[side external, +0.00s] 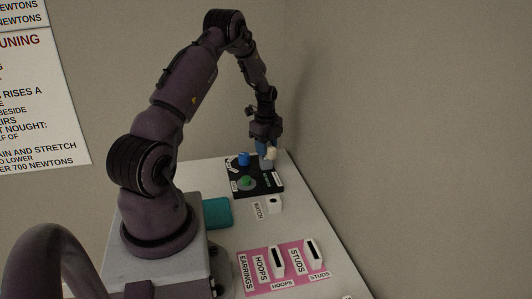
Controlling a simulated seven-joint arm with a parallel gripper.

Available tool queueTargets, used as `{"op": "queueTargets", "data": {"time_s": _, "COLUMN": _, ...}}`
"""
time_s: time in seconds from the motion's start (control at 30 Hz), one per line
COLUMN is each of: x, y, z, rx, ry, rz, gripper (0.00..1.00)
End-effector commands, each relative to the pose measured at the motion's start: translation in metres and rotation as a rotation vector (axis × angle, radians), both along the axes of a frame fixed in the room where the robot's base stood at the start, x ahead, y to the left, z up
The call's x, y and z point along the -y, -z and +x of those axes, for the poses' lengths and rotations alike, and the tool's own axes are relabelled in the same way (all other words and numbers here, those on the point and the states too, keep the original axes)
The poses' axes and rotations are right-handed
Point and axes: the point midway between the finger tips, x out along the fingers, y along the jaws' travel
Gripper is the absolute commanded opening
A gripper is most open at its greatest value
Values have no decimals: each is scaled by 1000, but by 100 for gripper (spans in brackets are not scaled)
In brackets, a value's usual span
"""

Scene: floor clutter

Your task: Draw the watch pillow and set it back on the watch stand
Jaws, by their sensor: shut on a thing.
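My gripper (266,150) points down over the far right part of a black tray (268,187). It is shut on a small cream piece (271,154), which looks like the watch pillow; its lower part and any contact with the tray are hard to make out. The watch stand appears to be the small white block with a dark opening (274,204), beside the "WATCH" label (258,211) in front of the tray. My gripper is behind the stand and apart from it.
The black tray also holds a blue piece (244,158), a green piece (245,181) and small labels. A teal block (217,212) lies left of the stand. A pink mat (258,284) with white hoops and studs holders is in front. A wall (420,150) runs along the right.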

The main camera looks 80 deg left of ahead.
Motion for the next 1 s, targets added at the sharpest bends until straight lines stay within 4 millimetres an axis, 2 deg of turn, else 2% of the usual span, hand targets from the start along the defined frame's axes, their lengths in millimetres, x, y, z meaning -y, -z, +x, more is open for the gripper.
{"op": "queueTargets", "data": {"time_s": 0.57, "x": 0, "y": -7, "z": 0, "rx": 0, "ry": -1, "rz": 0, "gripper": 0}}
{"op": "queueTargets", "data": {"time_s": 1.0, "x": 0, "y": -28, "z": 0, "rx": 1, "ry": 0, "rz": 0, "gripper": 0}}
